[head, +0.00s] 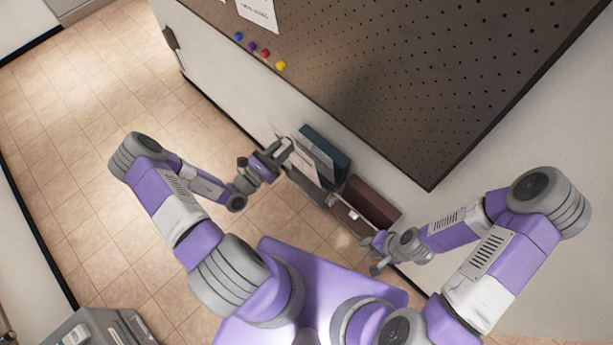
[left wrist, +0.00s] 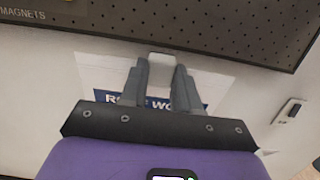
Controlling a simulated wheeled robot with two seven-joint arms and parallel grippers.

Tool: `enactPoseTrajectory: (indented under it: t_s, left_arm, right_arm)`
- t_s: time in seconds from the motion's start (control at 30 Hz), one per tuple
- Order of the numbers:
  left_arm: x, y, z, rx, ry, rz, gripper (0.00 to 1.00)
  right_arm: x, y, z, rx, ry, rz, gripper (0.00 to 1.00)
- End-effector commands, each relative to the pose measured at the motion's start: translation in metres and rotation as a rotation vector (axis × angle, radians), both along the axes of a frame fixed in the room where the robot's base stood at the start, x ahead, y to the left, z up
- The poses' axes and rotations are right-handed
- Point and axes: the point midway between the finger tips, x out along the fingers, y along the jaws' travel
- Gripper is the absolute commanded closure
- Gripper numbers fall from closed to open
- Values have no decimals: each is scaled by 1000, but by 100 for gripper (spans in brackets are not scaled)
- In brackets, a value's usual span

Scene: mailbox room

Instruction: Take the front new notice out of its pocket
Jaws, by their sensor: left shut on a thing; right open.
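The front new notice (head: 298,163) is a white sheet at the wall pockets in the head view. In the left wrist view the notice (left wrist: 106,101) shows a dark blue band with white lettering, partly covered by my fingers. My left gripper (head: 279,152) is shut on its upper edge, and its fingers (left wrist: 163,70) close on a pale tab-like piece there. The notice's lower part is hidden in the head view, so I cannot tell how much sits in the pocket (head: 318,192). My right gripper (head: 373,252) is open and empty near the brown box.
A teal folder or box (head: 327,147) and a brown box (head: 370,203) stand along the wall beside the pocket. Above is a dark pegboard (head: 400,80) with several coloured magnets (head: 265,53) at its lower edge. The tiled floor (head: 90,130) at left is clear.

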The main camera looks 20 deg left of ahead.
Motion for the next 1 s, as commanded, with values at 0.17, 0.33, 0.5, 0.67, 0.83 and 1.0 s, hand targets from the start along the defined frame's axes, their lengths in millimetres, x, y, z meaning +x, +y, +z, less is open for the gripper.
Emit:
enactPoseTrajectory:
  t_s: [0.17, 0.33, 0.5, 0.67, 0.83, 1.0]
  left_arm:
    - [-5, 2, 1, -1, 0, 1, 96]
    - [-10, 4, 0, 0, 0, 0, 96]
    - [-15, 6, 0, 0, 1, 1, 96]
    - [-19, 8, 0, 0, 0, 1, 96]
    - [-22, 9, 1, 0, 0, 0, 96]
    - [-31, 13, 0, 0, 1, 2, 96]
  right_arm:
    - [0, 0, 2, 0, 0, 0, 57]
    - [0, 0, 3, 0, 0, 0, 57]
    - [0, 0, 5, 0, 0, 0, 57]
    - [0, 0, 6, 0, 0, 0, 57]
    - [0, 0, 6, 0, 0, 0, 57]
    - [0, 0, 8, 0, 0, 0, 57]
